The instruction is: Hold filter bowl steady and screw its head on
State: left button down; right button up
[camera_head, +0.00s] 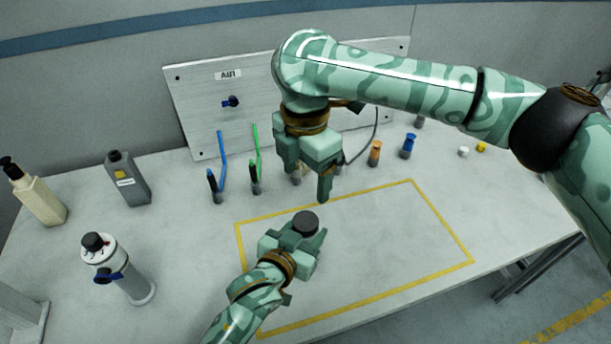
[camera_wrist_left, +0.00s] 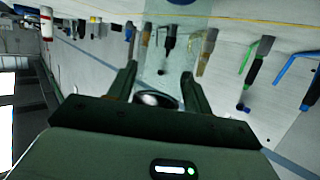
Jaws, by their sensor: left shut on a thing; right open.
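My left gripper (camera_head: 302,243) is shut around an upright piece with a round dark top (camera_head: 305,222), inside the yellow outline. I take this piece for the filter bowl; its lower part is hidden by the fingers. In the left wrist view a shiny round part (camera_wrist_left: 156,98) shows between the fingers (camera_wrist_left: 160,78). My right gripper (camera_head: 310,178) is open, pointing down above and behind the dark top, apart from it. I see nothing between its fingers. I cannot tell whether the dark top is the head or part of the bowl.
A yellow outline (camera_head: 440,220) marks mostly bare table. A grey-white unit with a black knob (camera_head: 103,255), a grey bottle (camera_head: 128,180) and a pump bottle (camera_head: 35,195) stand left.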

pick_arm(q)
jog(key=c, duration=0.5)
grip_release()
jog(key=p+v, duration=0.4)
jog(key=v, duration=1.2)
jog(key=shift+s+a, duration=0.1)
jog(key=shift+a, duration=0.05)
